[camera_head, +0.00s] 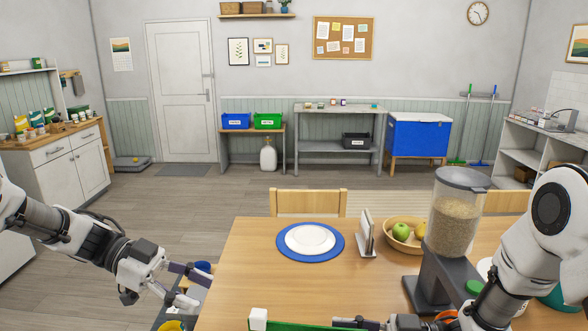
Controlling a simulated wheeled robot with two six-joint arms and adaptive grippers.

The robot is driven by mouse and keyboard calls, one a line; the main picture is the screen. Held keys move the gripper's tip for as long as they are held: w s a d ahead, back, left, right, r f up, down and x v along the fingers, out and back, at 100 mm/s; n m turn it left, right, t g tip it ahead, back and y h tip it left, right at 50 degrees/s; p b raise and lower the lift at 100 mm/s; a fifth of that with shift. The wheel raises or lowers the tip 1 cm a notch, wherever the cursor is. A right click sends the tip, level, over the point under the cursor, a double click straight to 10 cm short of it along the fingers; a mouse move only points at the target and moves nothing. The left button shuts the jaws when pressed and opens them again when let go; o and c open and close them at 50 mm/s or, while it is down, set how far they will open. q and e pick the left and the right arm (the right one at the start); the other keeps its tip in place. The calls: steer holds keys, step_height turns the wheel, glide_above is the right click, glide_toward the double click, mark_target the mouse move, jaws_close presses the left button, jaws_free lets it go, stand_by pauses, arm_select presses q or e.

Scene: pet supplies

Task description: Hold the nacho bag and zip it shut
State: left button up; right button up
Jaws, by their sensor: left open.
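A green strip (290,327) with a white block (258,318) at its left end shows at the bottom edge of the head view, at the table's front. It may be the top of the nacho bag and its zip slider; the rest is cut off by the frame. My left gripper (196,290) is open and empty, by the table's left edge, to the left of and apart from the strip. My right gripper (350,322) is beside the strip at the bottom edge. It is mostly cut off, so its grip is unclear.
The wooden table (250,250) holds a white plate (310,238) on a blue mat (283,252), a napkin holder (367,236), a fruit bowl (399,243) and a tall grain dispenser (455,212). A blue item (203,267) is close to my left gripper. The table's middle is clear.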

steer(key=s+d, duration=0.1)
steer(key=d, duration=1)
steer(key=shift+s+d, duration=0.15)
steer(key=shift+d, duration=0.05)
steer(key=s+d+p, duration=0.1)
steer(key=d+p, duration=0.5)
steer(key=d, duration=0.3)
